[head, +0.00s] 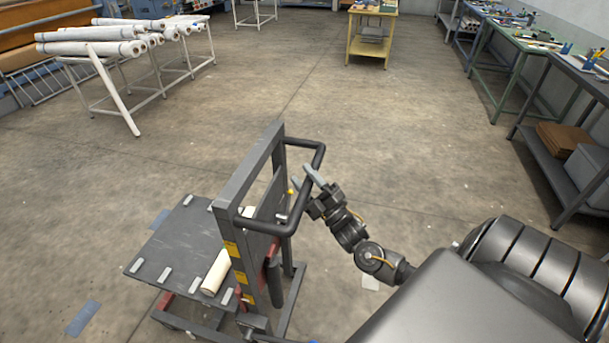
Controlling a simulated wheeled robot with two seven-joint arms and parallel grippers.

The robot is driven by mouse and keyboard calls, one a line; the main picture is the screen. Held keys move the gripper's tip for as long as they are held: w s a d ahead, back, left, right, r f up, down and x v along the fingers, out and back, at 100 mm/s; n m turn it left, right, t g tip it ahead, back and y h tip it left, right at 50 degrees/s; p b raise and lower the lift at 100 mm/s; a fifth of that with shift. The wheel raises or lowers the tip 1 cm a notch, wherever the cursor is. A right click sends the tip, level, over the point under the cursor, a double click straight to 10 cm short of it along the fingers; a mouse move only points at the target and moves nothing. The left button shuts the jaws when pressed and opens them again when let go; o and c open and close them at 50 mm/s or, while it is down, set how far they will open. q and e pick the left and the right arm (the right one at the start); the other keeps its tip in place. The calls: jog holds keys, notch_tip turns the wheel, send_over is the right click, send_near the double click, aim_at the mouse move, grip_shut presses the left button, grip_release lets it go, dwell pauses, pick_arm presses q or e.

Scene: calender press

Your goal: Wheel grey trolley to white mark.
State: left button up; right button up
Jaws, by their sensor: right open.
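The grey trolley (228,212) stands in the lower middle, with an upright frame, a black handle bar (318,158) on its right side and a low flat deck (165,250) to the left. A cream roll (216,272) lies on the deck. My right gripper (306,179) is open at the handle bar, its fingertips seeming to lie on either side of it; I cannot tell whether they touch it. My left gripper is not in view.
Blue floor patches (82,318) lie left of the trolley. A white rack with rolls (90,48) stands at the upper left, a yellow table (372,32) at the back, and workbenches (522,47) along the right wall. The floor beyond the trolley is clear.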

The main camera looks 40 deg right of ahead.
jog(key=shift+w, duration=0.1)
grip_shut()
dwell(0.3)
